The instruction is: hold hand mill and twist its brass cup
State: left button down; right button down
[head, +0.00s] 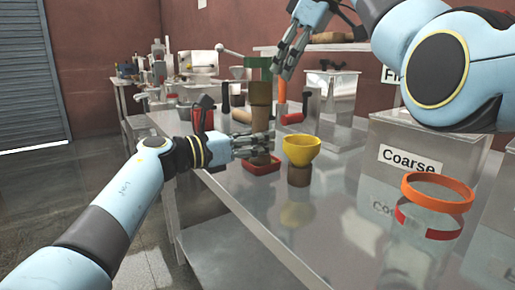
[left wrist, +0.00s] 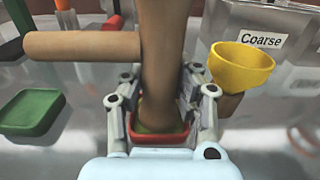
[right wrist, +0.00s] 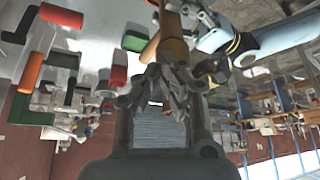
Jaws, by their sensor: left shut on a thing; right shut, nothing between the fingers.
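The hand mill (head: 260,118) appears as an upright brown column. In the left wrist view, its brown body (left wrist: 160,50) has a wooden handle (left wrist: 85,45) sticking out left. My left gripper (head: 262,143) is shut around the lower body; its fingers (left wrist: 160,110) lie on both sides, above a red tray (left wrist: 150,138). My right gripper (head: 282,72) is shut and empty, up and right of the column. In the right wrist view its closed fingertips (right wrist: 168,72) are near a golden-brown cylinder (right wrist: 172,40); I cannot tell whether they touch. I cannot clearly pick out the brass cup.
A yellow bowl (head: 301,148) on a brown base stands right of the mill. An orange ring (head: 438,192) and a bin labelled Coarse (head: 410,150) are farther right. Red and black L-shaped handles stand behind.

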aim_at(268, 99)
jog(key=shift+f, duration=1.1)
jog(key=shift+a, duration=0.2)
jog(key=shift+s, duration=0.3)
jog(key=shift+s+a, duration=0.3)
jog(key=shift+s, duration=0.45)
jog(key=shift+s+a, duration=0.25)
jog(key=shift+s+a, duration=0.15)
jog(key=shift+s, duration=0.05)
